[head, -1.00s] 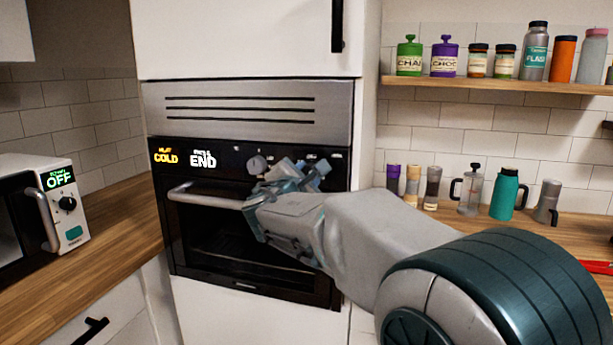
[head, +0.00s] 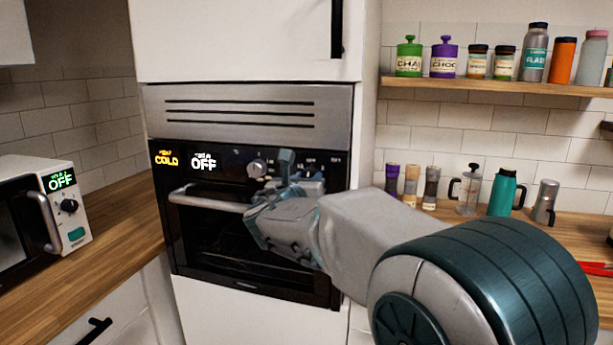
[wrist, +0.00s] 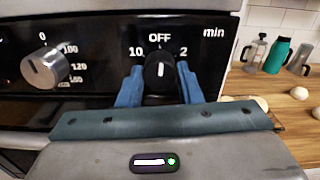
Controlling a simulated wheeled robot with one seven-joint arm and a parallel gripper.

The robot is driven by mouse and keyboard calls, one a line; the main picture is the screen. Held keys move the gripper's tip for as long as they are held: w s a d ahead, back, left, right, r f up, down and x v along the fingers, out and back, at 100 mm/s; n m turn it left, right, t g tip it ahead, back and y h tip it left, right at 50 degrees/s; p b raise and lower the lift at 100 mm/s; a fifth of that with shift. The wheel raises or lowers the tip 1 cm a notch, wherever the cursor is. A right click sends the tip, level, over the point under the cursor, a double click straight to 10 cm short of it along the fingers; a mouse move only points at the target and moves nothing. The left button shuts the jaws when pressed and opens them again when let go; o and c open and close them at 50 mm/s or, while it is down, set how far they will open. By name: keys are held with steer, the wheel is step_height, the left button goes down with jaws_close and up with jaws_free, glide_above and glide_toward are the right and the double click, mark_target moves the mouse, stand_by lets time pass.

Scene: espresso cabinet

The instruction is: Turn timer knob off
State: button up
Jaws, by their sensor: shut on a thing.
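The timer knob (wrist: 160,69) is black with a white line, under the word OFF on the dark oven panel, with 10 to its left, 2 and "min" to its right. Its white line stands about upright, toward OFF. My gripper (wrist: 160,88) has one blue finger on each side of the knob and is shut on it. In the head view my gripper (head: 298,180) hides the timer knob. The oven display (head: 203,163) reads OFF in white, beside COLD in orange.
A silver temperature knob (wrist: 45,68) sits left of the timer knob; it also shows in the head view (head: 257,168). The oven handle (head: 205,202) runs below the panel. A microwave (head: 62,205) stands on the left counter. Jars and flasks stand at the right.

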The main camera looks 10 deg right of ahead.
steer(key=shift+n, duration=0.6)
steer(key=o, duration=1)
steer(key=v, duration=1.4)
